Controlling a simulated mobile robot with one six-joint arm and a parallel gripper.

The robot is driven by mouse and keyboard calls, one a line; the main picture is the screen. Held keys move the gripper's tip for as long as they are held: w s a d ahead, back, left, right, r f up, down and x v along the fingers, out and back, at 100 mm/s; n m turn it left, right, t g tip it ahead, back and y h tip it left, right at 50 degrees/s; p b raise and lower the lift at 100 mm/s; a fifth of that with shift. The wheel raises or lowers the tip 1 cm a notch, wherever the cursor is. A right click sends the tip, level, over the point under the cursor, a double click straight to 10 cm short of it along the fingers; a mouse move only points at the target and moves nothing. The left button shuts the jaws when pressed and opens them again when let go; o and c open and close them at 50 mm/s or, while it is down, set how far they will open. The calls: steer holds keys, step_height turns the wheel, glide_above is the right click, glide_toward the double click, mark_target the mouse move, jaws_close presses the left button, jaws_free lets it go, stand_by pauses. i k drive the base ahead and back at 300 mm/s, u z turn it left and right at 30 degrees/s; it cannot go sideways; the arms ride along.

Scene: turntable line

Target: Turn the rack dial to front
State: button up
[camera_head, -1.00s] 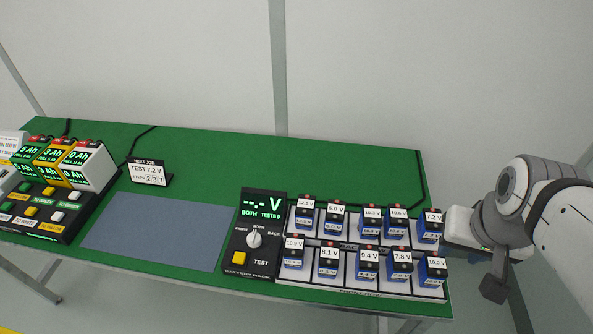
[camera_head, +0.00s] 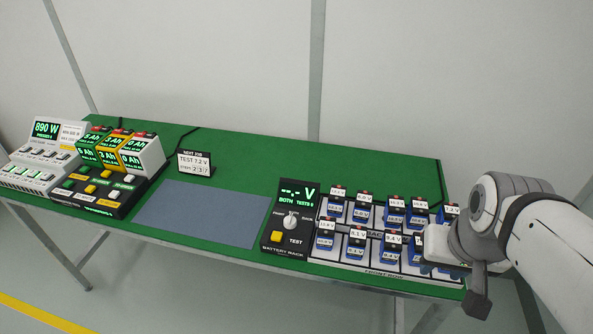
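The rack dial (camera_head: 290,221) is a white knob on the black battery rack panel (camera_head: 284,252), with labels FRONT, BOTH and BACK around it. Its pointer looks turned up toward BOTH, and the green display (camera_head: 298,194) above reads "BOTH". A yellow TEST button (camera_head: 276,237) sits below the dial. My gripper (camera_head: 445,248) is at the right end of the rack, well to the right of the dial, over or in front of the last batteries. Its fingers are mostly hidden by my wrist, so I cannot tell their opening.
Two rows of blue batteries (camera_head: 357,242) with voltage tags stand right of the panel. A grey mat (camera_head: 205,213) lies left of it. A "TEST 7.2 V" sign (camera_head: 195,163) stands behind the mat. Chargers (camera_head: 130,153) and a power meter (camera_head: 42,150) fill the left end.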

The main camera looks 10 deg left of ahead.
mark_target(290, 221)
steer(key=u, duration=2.45)
steer(key=k, duration=0.8)
steer(key=z, duration=1.05)
steer(key=i, duration=1)
steer(key=z, duration=0.1)
steer(key=k, duration=0.55)
steer(key=u, duration=0.55)
